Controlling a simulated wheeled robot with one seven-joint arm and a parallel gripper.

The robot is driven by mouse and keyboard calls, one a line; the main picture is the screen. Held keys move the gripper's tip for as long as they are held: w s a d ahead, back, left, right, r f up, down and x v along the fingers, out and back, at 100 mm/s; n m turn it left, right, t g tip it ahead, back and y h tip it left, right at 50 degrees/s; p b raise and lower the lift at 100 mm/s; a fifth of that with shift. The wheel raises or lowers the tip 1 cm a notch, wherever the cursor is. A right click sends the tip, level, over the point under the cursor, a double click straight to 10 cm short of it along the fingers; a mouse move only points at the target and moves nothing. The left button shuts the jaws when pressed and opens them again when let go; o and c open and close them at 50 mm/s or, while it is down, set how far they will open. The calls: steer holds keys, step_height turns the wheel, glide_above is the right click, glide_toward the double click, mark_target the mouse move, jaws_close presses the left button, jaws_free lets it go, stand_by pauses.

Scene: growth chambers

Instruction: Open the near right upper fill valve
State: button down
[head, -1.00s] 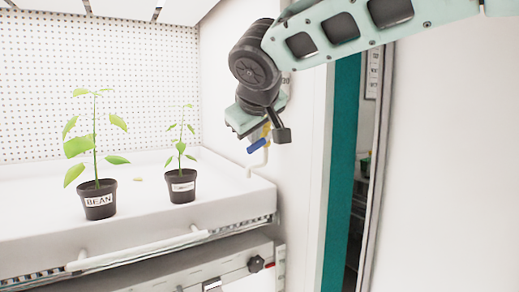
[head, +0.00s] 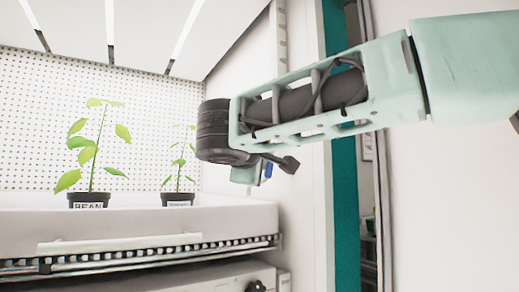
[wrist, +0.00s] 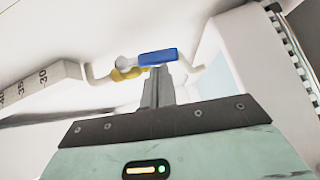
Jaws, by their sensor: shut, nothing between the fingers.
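The fill valve shows in the wrist view as a blue lever handle (wrist: 158,56) on a yellow body (wrist: 126,73), set in a white pipe (wrist: 98,77). The handle points right from its pale pivot, roughly level in the picture. My gripper (wrist: 160,71) is shut and empty, its narrow fingers just below the handle; I cannot tell whether they touch it. In the head view a bit of the blue handle (head: 268,170) shows beside my wrist, against the right wall.
A white tray (head: 120,222) with a potted bean plant (head: 89,200) and a second potted plant (head: 178,199) lies left of my arm. A chamber frame and teal strip (head: 345,210) stand at right. A graduated white scale (wrist: 40,82) is left in the wrist view.

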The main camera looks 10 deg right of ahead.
steer(key=shift+w+d+f+n+t+b, duration=0.25)
steer(key=shift+d+f+t+b, duration=0.2)
steer(key=shift+b, duration=0.65)
